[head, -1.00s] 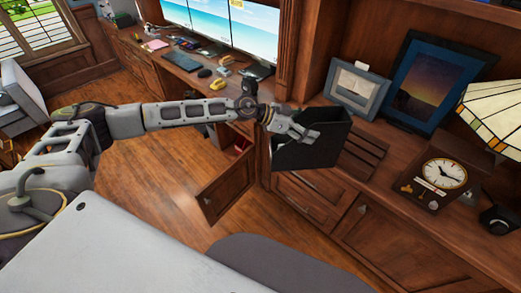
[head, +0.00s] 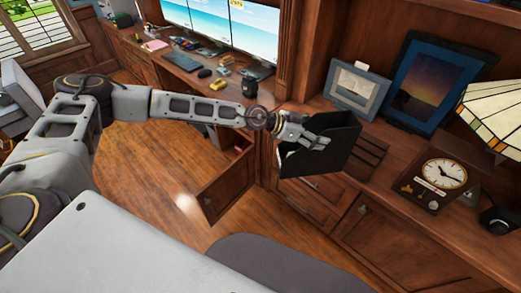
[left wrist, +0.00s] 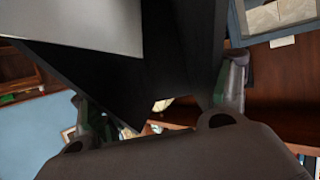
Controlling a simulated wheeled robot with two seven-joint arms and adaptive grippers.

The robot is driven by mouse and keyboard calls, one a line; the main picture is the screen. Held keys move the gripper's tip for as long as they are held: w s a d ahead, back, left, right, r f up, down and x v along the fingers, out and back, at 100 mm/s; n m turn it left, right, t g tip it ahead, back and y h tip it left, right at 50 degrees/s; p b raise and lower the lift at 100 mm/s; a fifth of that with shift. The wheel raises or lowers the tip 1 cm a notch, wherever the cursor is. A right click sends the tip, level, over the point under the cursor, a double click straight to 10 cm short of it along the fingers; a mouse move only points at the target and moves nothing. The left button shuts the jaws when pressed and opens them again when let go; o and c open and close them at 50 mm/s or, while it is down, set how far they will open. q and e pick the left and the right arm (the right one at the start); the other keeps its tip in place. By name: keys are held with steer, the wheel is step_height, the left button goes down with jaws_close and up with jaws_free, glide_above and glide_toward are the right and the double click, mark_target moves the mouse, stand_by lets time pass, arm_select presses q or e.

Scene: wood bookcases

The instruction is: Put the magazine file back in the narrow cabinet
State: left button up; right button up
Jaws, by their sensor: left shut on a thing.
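The black magazine file (head: 330,155) is held by my left gripper (head: 318,140) in the head view, at the front edge of the wooden counter. Its dark panels fill the middle of the left wrist view (left wrist: 170,75), between the two fingers. The narrow cabinet (head: 228,186) is below and to the left of the file, with its wooden door swung open. A little of its inside shows behind the door; the rest is hidden. My right gripper is not in view.
A slatted wooden item (head: 366,160) lies on the counter behind the file. A clock (head: 440,180), a lamp (head: 497,108) and two picture frames (head: 358,92) stand farther right and back. A desk with monitors (head: 235,32) is at the upper left. Wooden floor lies below.

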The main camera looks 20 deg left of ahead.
mark_target(329, 147)
arm_select(q)
steer(key=shift+d, duration=0.15)
steer(key=shift+s+d+f+n+t+y, duration=0.2)
steer(key=shift+s+d+n+t, duration=0.1)
steer(key=shift+d, duration=0.35)
steer(key=shift+s+d+f+n+t+y, duration=0.2)
steer(key=shift+d+n+t, duration=0.1)
steer(key=shift+d, duration=0.3)
steer(key=shift+s+d+f+n+t+y, duration=0.15)
steer(key=shift+d+f+n+t+y, duration=0.15)
steer(key=shift+d+n+t, duration=0.15)
steer(key=shift+s+d+f, duration=0.1)
steer(key=shift+s+d, duration=0.05)
steer(key=shift+s+d+f+n+t+y, duration=0.35)
steer(key=shift+d+f+n+t+y, duration=0.15)
steer(key=shift+n+y, duration=0.25)
